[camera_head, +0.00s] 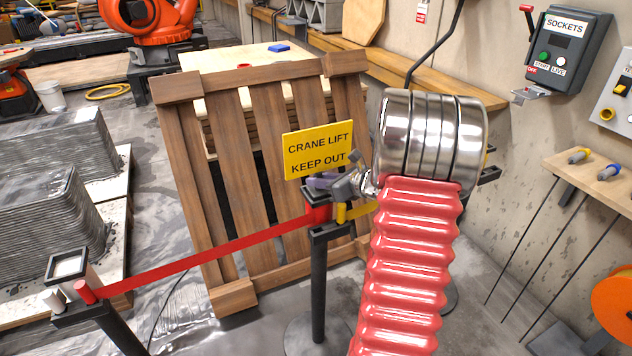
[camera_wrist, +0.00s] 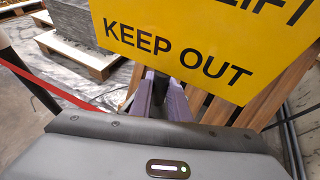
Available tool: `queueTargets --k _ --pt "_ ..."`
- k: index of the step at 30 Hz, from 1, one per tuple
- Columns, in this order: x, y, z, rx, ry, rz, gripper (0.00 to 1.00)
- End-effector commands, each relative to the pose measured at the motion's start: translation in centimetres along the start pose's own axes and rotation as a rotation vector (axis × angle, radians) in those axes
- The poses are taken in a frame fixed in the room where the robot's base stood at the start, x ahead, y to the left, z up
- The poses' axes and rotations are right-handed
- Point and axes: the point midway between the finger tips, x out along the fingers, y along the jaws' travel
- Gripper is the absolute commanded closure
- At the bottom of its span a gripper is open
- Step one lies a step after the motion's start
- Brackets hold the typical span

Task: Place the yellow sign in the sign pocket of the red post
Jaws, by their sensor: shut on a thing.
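The yellow sign (camera_head: 318,148) reads "CRANE LIFT KEEP OUT". It is raised and slightly tilted in front of the wooden pallet. My gripper (camera_head: 326,182) is shut on its lower edge. In the wrist view the sign (camera_wrist: 205,45) stands above the purple fingers (camera_wrist: 160,92). Below the gripper is a dark post (camera_head: 318,275) with a red head (camera_head: 319,214); the gripper hides part of its top. A red belt (camera_head: 210,257) runs from it to a left post (camera_head: 118,330) with a red cap and a black-framed white panel (camera_head: 68,265). I cannot tell which post has the pocket.
The wooden pallet (camera_head: 265,180) leans close behind the sign. A yellow part (camera_head: 357,211) sits beside the middle post's head. Layered concrete prints (camera_head: 45,215) stand at left. A shelf with tools (camera_head: 600,180) and a wall box (camera_head: 562,50) are at right.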

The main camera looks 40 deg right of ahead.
Motion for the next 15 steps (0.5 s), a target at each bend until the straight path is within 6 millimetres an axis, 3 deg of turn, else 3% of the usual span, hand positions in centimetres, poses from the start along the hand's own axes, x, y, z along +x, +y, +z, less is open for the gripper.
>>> queueTargets --k 7,8,15 --pt "0.03 -0.04 -0.02 0.000 -0.002 0.000 1.00" --pt "0.05 -0.01 -0.17 0.001 0.000 0.000 0.84" --pt "0.04 -0.01 -0.14 0.001 0.000 0.000 0.67"
